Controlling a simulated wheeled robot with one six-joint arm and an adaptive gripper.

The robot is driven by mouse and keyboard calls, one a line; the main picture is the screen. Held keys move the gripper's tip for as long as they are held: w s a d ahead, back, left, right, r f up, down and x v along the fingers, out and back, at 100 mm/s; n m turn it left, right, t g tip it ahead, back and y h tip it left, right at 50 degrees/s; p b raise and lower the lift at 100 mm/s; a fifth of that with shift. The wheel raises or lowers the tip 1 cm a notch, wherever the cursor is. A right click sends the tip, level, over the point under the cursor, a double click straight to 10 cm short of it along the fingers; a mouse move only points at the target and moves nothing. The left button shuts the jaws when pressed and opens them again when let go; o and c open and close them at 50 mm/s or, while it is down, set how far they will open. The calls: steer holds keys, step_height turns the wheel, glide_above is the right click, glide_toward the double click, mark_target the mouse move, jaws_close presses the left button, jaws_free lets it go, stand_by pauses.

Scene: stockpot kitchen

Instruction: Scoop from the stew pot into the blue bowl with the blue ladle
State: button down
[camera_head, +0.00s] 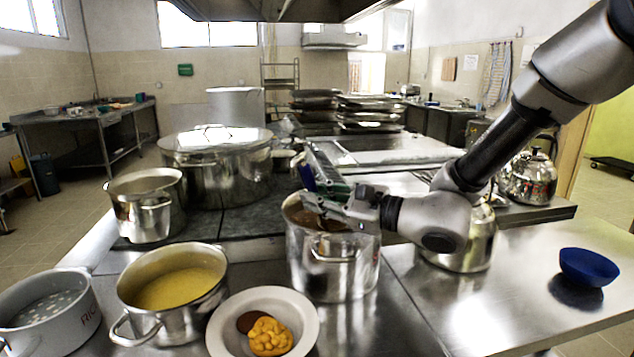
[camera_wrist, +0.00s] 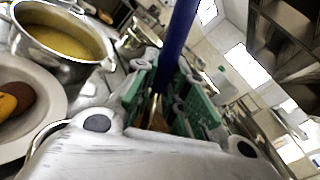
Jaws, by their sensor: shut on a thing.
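The blue bowl (camera_head: 588,268) sits on the steel counter at the right. A steel pot with brown contents (camera_head: 334,262), which looks like the stew pot, stands in the middle of the head view. My gripper (camera_head: 322,203) is over this pot's rim, shut on the blue ladle (camera_head: 304,176). The ladle's blue handle (camera_wrist: 178,45) rises steeply between the green-padded fingers (camera_wrist: 170,95) in the wrist view. The ladle's scoop is hidden; I cannot tell whether it is in the stew or what it holds.
A pot of yellow soup (camera_head: 178,284), a grey pot (camera_head: 45,312) and a white plate with food (camera_head: 220,330) stand at the front left. A large lidded pot (camera_head: 222,175) is behind. A kettle (camera_head: 528,178) stands at the right. The counter around the bowl is clear.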

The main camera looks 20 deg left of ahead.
steer(key=shift+s+d+f, duration=0.1)
steer(key=shift+s+f, duration=0.05)
steer(key=shift+f, duration=0.7)
steer(key=shift+s+d+f, duration=0.1)
steer(key=shift+d+f, duration=0.05)
steer(key=shift+f, duration=0.65)
steer(key=shift+s+d+f, duration=0.1)
steer(key=shift+s+f, duration=0.05)
steer(key=shift+f, duration=0.7)
steer(key=shift+r, duration=0.1)
steer(key=w+m, duration=0.1)
steer(key=w+r+m, duration=0.1)
steer(key=w, duration=0.1)
steer(key=shift+w+a+r+m, duration=0.1)
steer(key=shift+a+r+m, duration=0.05)
steer(key=shift+r+m, duration=0.2)
steer(key=shift+w+r, duration=0.4)
steer(key=shift+r, duration=0.4)
step_height(320, 180, up, 15)
stand_by(0.6)
